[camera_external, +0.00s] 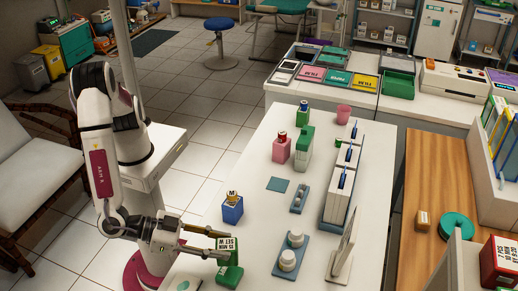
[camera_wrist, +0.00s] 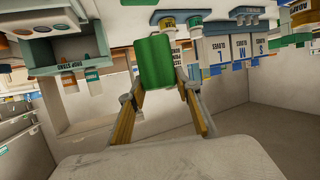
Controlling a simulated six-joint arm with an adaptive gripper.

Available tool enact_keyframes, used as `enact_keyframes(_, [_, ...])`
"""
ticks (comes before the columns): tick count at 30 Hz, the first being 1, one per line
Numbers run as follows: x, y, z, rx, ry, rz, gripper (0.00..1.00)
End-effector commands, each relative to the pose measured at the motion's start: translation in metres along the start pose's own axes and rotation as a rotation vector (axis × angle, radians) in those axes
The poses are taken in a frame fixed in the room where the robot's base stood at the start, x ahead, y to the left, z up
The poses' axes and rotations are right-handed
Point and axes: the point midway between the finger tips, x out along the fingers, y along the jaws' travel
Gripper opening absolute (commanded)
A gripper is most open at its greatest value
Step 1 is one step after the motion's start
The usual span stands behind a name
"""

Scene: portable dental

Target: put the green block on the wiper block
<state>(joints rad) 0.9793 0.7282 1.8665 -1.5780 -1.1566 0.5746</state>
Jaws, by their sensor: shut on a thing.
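A green block (camera_external: 235,243) with white lettering is at my gripper (camera_external: 228,250), near the front left edge of the white counter. In the wrist view the green block (camera_wrist: 156,62) sits between the two yellow-padded fingers (camera_wrist: 158,98). My gripper is shut on it. Another green part (camera_external: 229,274) shows just below it in the external view; I cannot tell whether the two touch. I cannot make out which object is the wiper block, as no readable label names it.
A blue block (camera_external: 232,212) with a yellow-lidded top stands just behind my gripper. A blue tray (camera_external: 283,270) with white round pieces lies to the right. The counter between is mostly clear.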

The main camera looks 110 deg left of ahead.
Motion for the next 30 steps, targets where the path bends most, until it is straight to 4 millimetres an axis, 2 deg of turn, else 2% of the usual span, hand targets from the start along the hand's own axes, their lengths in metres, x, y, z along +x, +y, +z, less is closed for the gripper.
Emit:
enact_keyframes(3, [0.005,-0.001,0.014,0.002,0.000,-0.001,0.10])
enact_keyframes(6, [0.008,0.000,0.021,0.000,0.001,0.000,0.10])
enact_keyframes(20, [0.009,0.000,0.025,0.000,0.001,0.000,0.10])
enact_keyframes(30, [0.019,-0.001,0.052,0.000,0.000,-0.001,0.10])
